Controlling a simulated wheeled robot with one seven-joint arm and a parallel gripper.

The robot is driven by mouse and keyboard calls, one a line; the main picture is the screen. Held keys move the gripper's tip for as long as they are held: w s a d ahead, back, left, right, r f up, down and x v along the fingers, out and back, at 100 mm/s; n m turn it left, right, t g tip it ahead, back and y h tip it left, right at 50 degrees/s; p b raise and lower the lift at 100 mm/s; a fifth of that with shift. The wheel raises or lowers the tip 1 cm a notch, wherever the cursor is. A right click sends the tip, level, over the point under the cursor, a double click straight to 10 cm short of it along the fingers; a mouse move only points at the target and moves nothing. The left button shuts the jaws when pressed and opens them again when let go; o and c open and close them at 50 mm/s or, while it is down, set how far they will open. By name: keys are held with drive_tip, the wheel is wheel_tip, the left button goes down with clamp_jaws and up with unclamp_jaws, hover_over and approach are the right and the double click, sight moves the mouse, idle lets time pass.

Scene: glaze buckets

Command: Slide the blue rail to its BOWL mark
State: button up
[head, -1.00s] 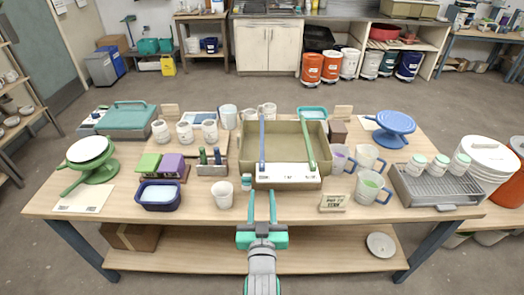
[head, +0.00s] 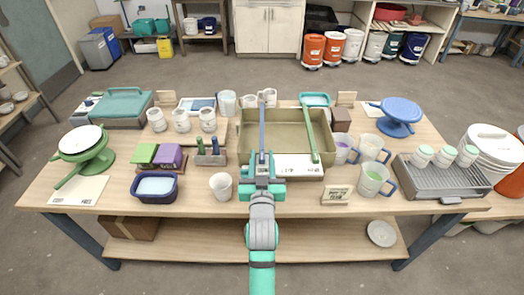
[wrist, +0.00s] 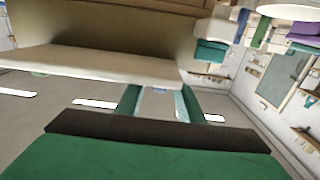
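The blue rail (head: 262,128) lies front to back across the olive basin (head: 243,140), left of its middle. The green rail (head: 311,135) crosses it farther right. A white strip with small dark marks (head: 305,172) runs along the basin's front; I cannot read its marks. My gripper (head: 262,160) is at the strip's left part, by the near end of the blue rail. In the wrist view its two teal fingers (wrist: 158,103) stand apart, with the strip (wrist: 90,65) just beyond them. The rail's near end is partly hidden, and I cannot tell whether the fingers touch it.
A white cup (head: 221,187) and a blue tub (head: 155,188) stand to the left. A tool rack (head: 211,158) is left of the basin.

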sight(262, 151)
drive_tip(key=shift+w, duration=1.65)
clamp_jaws()
